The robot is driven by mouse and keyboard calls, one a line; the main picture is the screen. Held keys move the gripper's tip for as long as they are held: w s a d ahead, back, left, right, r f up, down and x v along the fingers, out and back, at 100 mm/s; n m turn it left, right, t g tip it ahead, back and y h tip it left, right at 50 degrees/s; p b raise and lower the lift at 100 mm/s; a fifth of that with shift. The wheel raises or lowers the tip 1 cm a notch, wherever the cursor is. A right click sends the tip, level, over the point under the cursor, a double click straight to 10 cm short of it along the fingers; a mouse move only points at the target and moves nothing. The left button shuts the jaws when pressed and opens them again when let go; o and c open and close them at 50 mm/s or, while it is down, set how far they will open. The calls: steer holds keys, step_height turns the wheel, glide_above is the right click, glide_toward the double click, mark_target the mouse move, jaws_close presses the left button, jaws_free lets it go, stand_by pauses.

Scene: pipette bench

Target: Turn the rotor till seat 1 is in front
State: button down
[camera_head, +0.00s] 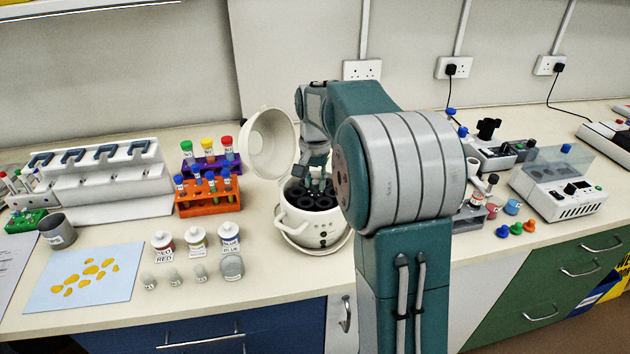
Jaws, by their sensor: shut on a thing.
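The centrifuge (300,233) is a white round pot-like machine with its lid (270,143) tilted open to the back left. Its dark rotor (312,200) with several black seats shows inside the bowl. My gripper (317,186) reaches down into the bowl from above and is shut on a part of the rotor; its fingertips are small and partly dark against it. The seat numbers are too small to read.
An orange rack (208,208) and a purple rack (222,165) with capped tubes stand left of the centrifuge. Labelled bottles (197,239) stand at the front left. A white device (563,195) stands at the right. The lid stands close beside my wrist.

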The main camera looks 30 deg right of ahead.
steer(key=shift+m, duration=1.2)
steer(key=c, duration=0.5)
jaws_free()
step_height(320, 180, up, 12)
steer(key=shift+w+f, duration=0.1)
